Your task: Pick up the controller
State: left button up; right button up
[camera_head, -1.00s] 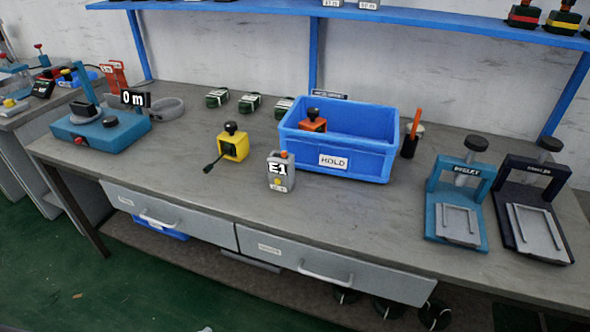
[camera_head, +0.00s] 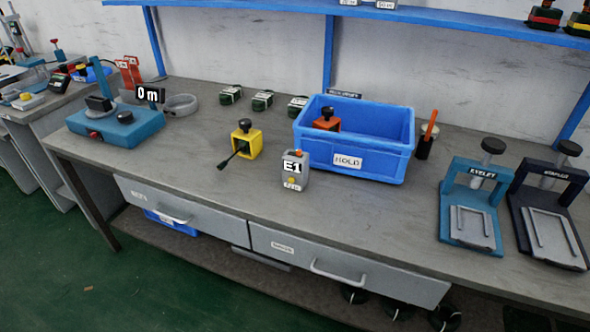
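Neither of my grippers is in view, and nothing touches the box.
A blue bin marked HOLD (camera_head: 392,165) stands behind the box and holds an orange-and-black item (camera_head: 327,124). A yellow block with a black lever (camera_head: 246,145) stands to the left. Teal (camera_head: 470,224) and dark (camera_head: 547,232) presses stand right. Bare bench (camera_head: 365,205) lies in front.

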aim_at(293, 165)
jog(key=i+j+z, duration=0.25)
jog(key=i+j, duration=0.15)
jog(key=i, duration=0.2)
jog(key=i+j+z, duration=0.2)
jog(key=j, duration=0.2)
jog(key=j+z, duration=0.25)
jog(key=k+j, duration=0.15)
jog(key=k, duration=0.15)
jog(key=i, duration=0.25)
